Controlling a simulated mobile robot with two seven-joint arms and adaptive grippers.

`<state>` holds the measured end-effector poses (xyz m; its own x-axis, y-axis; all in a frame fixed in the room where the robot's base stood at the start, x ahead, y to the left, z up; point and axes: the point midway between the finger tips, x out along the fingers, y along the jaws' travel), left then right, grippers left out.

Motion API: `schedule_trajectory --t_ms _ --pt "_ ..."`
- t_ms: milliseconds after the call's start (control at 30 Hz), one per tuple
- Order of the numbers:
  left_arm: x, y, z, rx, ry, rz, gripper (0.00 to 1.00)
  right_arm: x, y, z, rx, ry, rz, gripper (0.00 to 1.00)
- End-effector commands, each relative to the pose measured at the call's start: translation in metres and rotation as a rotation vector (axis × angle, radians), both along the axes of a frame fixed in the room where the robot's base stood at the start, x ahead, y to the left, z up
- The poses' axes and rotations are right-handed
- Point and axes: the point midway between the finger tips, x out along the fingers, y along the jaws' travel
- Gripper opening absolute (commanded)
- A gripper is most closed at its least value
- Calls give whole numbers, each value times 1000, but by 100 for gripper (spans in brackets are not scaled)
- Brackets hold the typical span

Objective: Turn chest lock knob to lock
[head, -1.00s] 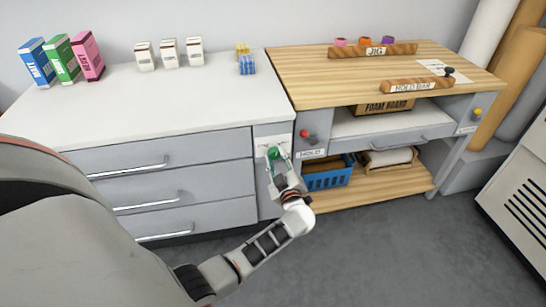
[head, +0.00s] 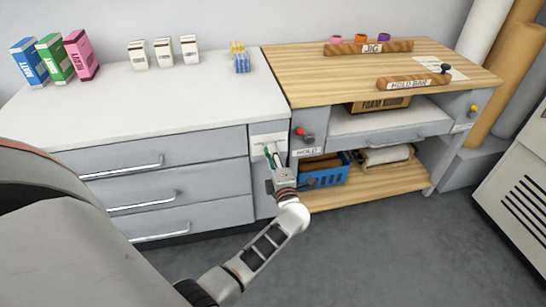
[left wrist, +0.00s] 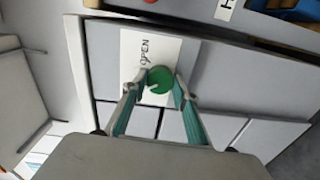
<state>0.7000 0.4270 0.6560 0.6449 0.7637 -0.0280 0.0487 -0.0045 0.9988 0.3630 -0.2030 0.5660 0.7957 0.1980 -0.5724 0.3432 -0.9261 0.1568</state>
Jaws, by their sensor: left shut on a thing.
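In the head view the plate (head: 268,134) is at the right end of the grey drawer chest (head: 180,162), and the knob is mostly hidden by my gripper. My left gripper (head: 271,156) is shut on the knob; its two green-padded fingers stand on either side of it in the left wrist view (left wrist: 157,92). My right gripper is not in view.
A wooden-topped bench (head: 300,75) stands to the right of the chest, with red and dark controls (head: 308,139) close to my gripper. A blue basket (head: 325,172) sits on its lower shelf. Grey floor in front is clear.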

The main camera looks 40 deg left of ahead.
Motion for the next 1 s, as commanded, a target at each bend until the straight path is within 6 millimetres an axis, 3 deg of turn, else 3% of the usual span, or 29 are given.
schedule_trajectory --t_ms 400,967,1000 --pt "-1 0 -2 -123 -141 0 7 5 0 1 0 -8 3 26" --pt "-1 0 -1 -141 -162 1 7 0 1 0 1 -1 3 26" --pt "-1 0 -1 -141 -161 1 39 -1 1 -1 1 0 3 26"
